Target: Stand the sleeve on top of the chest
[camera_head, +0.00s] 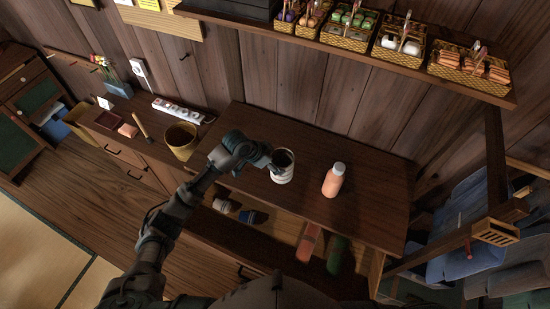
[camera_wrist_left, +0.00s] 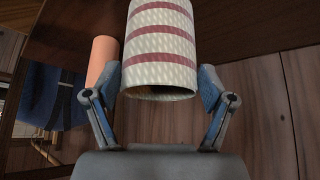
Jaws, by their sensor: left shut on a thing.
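The sleeve (camera_head: 283,170) is a pale hollow tube, open at the top, over the left part of the chest top (camera_head: 318,150). In the left wrist view the sleeve (camera_wrist_left: 163,45) shows a woven pattern with dark red bands and its open end towards me. My left gripper (camera_head: 270,164) is shut on it from the side, with a blue-grey finger on each side in the left wrist view (camera_wrist_left: 160,88). The sleeve looks about upright; I cannot tell whether its base touches the wood. The chest is dark wood with its front compartment open. My right gripper is not in view.
An orange bottle (camera_head: 333,181) with a pale cap stands on the chest top, right of the sleeve. Several items, including a green one (camera_head: 338,254), lie in the open compartment. A yellowish bin (camera_head: 181,141) is at left. A shelf with baskets (camera_head: 402,50) hangs above.

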